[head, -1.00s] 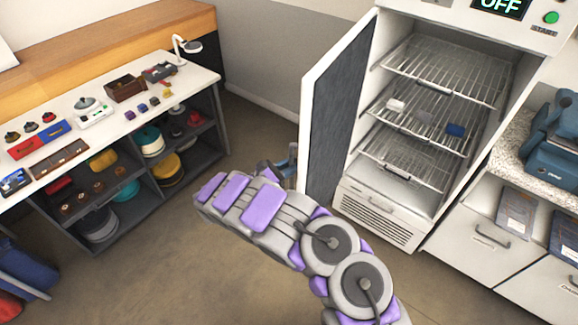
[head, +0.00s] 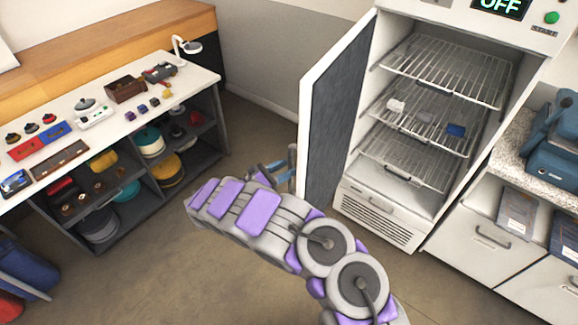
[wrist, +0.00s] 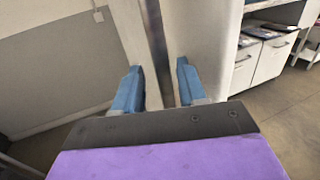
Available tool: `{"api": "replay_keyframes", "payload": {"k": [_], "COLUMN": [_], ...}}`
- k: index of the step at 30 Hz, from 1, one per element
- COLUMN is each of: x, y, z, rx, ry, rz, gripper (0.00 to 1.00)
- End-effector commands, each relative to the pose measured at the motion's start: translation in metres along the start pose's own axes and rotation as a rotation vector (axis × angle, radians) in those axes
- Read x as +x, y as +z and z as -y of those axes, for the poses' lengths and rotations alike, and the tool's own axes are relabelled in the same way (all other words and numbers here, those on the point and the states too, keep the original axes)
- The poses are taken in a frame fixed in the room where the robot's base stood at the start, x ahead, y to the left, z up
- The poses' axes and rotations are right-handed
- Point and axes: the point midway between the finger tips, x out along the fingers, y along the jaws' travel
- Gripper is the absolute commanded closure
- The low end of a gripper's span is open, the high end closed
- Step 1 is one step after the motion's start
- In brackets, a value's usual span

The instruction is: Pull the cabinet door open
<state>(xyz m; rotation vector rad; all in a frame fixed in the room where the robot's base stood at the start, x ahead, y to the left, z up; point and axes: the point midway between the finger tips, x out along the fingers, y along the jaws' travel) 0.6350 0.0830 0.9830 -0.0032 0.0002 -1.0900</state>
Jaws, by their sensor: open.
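The white cabinet (head: 357,208) at the right stands with its door (head: 334,115) swung wide open to the left. The door's dark inner panel faces the shelves. My gripper (head: 279,170) is low at the left of the door's free edge, its blue fingers partly hidden behind my wrist. In the wrist view, my gripper (wrist: 158,85) is open, with the white door (wrist: 205,40) ahead and a grey upright bar (wrist: 154,45) running between the fingers. A gap shows beside each finger, and I cannot tell any contact.
Wire racks (head: 440,75) with a few small boxes fill the cabinet. A counter with drawers (head: 480,240) is at the right. The brown floor (head: 190,265) between is clear.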

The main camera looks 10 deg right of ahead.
Motion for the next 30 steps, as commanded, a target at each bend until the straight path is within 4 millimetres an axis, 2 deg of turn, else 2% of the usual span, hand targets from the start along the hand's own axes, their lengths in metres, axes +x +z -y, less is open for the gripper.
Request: {"api": "replay_keyframes", "payload": {"k": [12, 18, 24, 30], "x": [-0.093, -0.128, -0.145, -0.147], "y": [-0.001, -0.001, 0.000, 0.000], "z": [0.000, -0.001, 0.000, 0.000], "rx": [-0.001, 0.002, 0.002, 0.002], "ry": [0.004, 0.002, -0.001, -0.002], "rz": [-0.006, -0.006, -0.003, -0.003], "gripper": [0.59, 0.59, 0.59, 0.59]}}
